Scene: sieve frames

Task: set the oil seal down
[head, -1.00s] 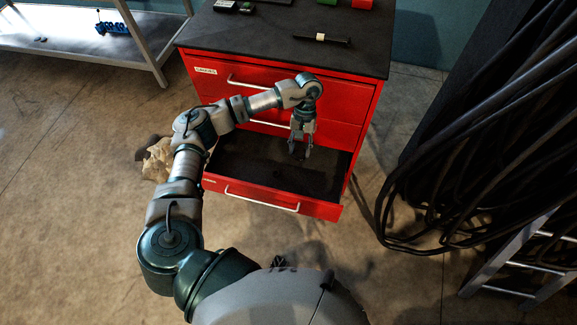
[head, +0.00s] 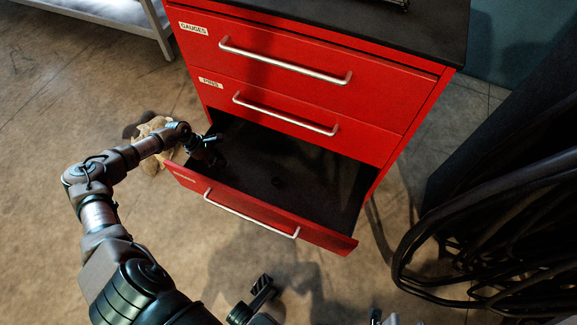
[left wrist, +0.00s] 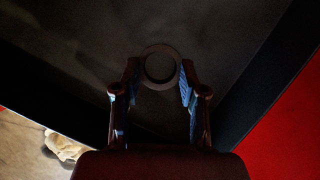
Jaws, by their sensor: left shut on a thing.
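My left gripper (head: 214,158) reaches down into the left end of the open bottom drawer (head: 320,195) of the red cabinet. In the left wrist view its two fingers (left wrist: 160,80) are shut on the oil seal (left wrist: 160,50), a dark ring that shows between the fingertips. The dark drawer floor is behind the ring. I cannot tell whether the ring touches that floor. In the head view the ring is too dark and hidden to make out.
The closed drawers labelled GAUGES (head: 290,62) and PINS (head: 300,115) are above the open one. A small dark spot or thing (head: 278,182) shows on the drawer floor. Black cables (head: 490,230) hang at right. A crumpled tan thing (head: 152,135) lies on the floor left of the cabinet.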

